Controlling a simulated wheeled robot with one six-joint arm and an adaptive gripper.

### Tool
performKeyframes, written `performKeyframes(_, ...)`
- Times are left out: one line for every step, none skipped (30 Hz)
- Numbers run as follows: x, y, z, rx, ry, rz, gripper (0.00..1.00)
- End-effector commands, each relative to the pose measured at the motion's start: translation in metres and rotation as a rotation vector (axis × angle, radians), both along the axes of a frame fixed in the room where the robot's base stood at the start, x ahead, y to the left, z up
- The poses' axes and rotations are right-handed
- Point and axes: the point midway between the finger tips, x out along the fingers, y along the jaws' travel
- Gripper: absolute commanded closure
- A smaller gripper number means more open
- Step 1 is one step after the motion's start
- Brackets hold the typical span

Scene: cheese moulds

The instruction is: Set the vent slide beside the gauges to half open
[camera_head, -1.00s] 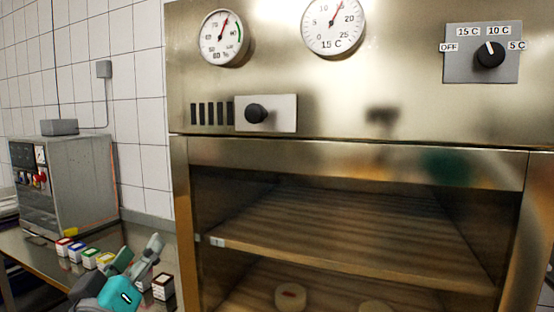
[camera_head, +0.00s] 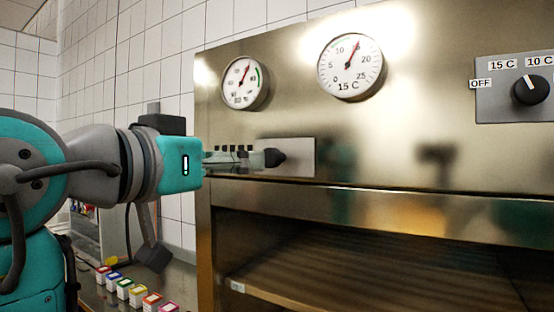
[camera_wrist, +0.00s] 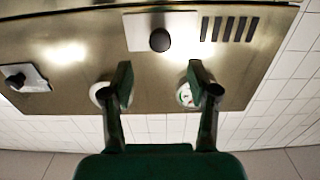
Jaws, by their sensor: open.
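The vent slide is a pale plate (camera_head: 300,150) with a black knob (camera_head: 274,157), on the steel front below the gauges. Several dark vent slots (camera_head: 234,148) show left of the plate, partly hidden by my gripper. In the upside-down wrist view the plate (camera_wrist: 142,28), knob (camera_wrist: 160,40) and uncovered slots (camera_wrist: 229,29) show clearly. My gripper (camera_head: 245,159) reaches in from the left, close to the knob. In the wrist view its open, empty fingers (camera_wrist: 161,84) stand apart, with the knob beyond the tips and in line with the gap.
Two round gauges, one left (camera_head: 245,82) and one right (camera_head: 350,67), sit above the slide. A dial knob (camera_head: 530,89) is at the far right. Below is a cabinet opening with a slatted shelf (camera_head: 380,270). Small coloured boxes (camera_head: 125,289) stand on the bench at lower left.

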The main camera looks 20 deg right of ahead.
Motion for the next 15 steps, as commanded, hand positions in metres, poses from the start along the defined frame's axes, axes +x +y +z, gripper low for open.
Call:
performKeyframes(0.004, -0.006, 0.0, -0.001, 0.001, -0.003, 0.41)
performKeyframes(0.006, -0.01, 0.0, -0.001, 0.001, -0.004, 0.41)
performKeyframes(0.01, -0.015, 0.0, -0.001, 0.0, -0.004, 0.41)
performKeyframes(0.013, -0.019, 0.0, -0.001, 0.0, -0.004, 0.41)
performKeyframes(0.016, -0.024, 0.0, -0.001, 0.0, -0.006, 0.41)
performKeyframes(0.021, -0.03, 0.0, -0.001, 0.0, -0.004, 0.41)
performKeyframes(0.024, -0.035, 0.0, -0.001, 0.0, -0.006, 0.41)
performKeyframes(0.027, -0.039, 0.0, -0.001, -0.001, -0.005, 0.41)
performKeyframes(0.031, -0.045, 0.0, -0.001, 0.0, -0.005, 0.41)
performKeyframes(0.034, -0.049, 0.0, -0.001, 0.0, -0.005, 0.41)
performKeyframes(0.037, -0.053, 0.0, -0.002, -0.001, -0.003, 0.41)
performKeyframes(0.041, -0.058, 0.0, -0.002, 0.0, -0.004, 0.41)
performKeyframes(0.043, -0.061, 0.0, -0.001, 0.0, -0.003, 0.41)
performKeyframes(0.046, -0.064, 0.0, -0.002, 0.0, -0.003, 0.41)
performKeyframes(0.049, -0.068, 0.0, -0.003, 0.0, -0.003, 0.41)
